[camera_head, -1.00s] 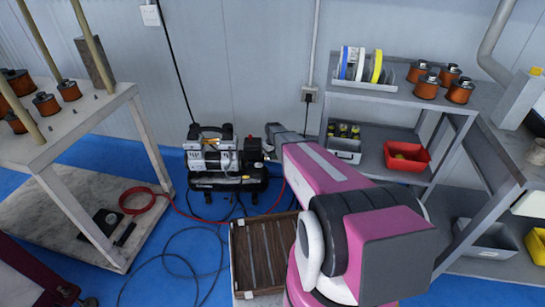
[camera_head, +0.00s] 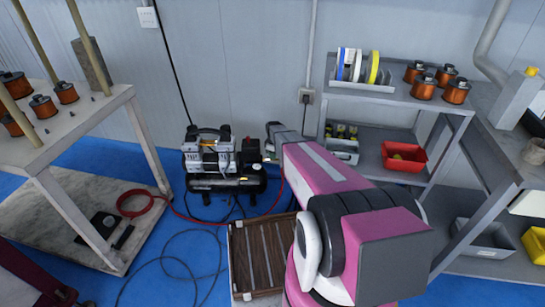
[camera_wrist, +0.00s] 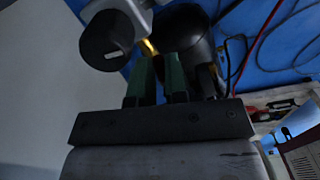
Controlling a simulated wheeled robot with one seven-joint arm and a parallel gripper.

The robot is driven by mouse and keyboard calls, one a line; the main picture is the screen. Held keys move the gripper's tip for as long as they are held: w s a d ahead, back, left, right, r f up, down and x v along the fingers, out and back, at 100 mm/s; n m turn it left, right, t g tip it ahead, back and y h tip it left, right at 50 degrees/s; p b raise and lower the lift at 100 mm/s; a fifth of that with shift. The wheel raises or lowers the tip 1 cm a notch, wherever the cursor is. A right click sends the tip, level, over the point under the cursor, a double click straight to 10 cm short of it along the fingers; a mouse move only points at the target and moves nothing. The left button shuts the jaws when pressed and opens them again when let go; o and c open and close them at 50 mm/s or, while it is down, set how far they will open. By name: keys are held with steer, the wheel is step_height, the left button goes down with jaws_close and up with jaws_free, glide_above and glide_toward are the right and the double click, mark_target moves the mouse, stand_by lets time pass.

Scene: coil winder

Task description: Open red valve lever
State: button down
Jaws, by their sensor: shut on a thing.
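The compressor (camera_head: 222,160) stands on the blue floor against the wall in the head view. My arm reaches toward its right side, and my gripper's fingertips are hidden there. In the wrist view my gripper (camera_wrist: 158,62) has two green fingers close together, shut with a narrow gap, at the compressor's dark tank (camera_wrist: 186,35). A yellow brass fitting (camera_wrist: 149,47) shows beside the left fingertip. The red valve lever is not distinct in either view; the part between the fingertips is dark and mostly covered.
A red hose (camera_head: 205,219) and black cables lie on the floor by the compressor. A brown slatted crate (camera_head: 258,256) is below my arm. A table with copper coils (camera_head: 43,106) stands left; a shelf with a red bin (camera_head: 404,157) stands right.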

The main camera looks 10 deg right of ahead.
steer(key=shift+w+d+n, duration=0.1)
steer(key=shift+w+n, duration=0.2)
steer(key=shift+n, duration=0.6)
steer(key=shift+w+d+n, duration=0.1)
steer(key=shift+w+n, duration=0.15)
steer(key=shift+n, duration=0.65)
steer(key=c, duration=1.1)
jaws_free()
steer(key=shift+c, duration=0.2)
step_height(320, 180, up, 11)
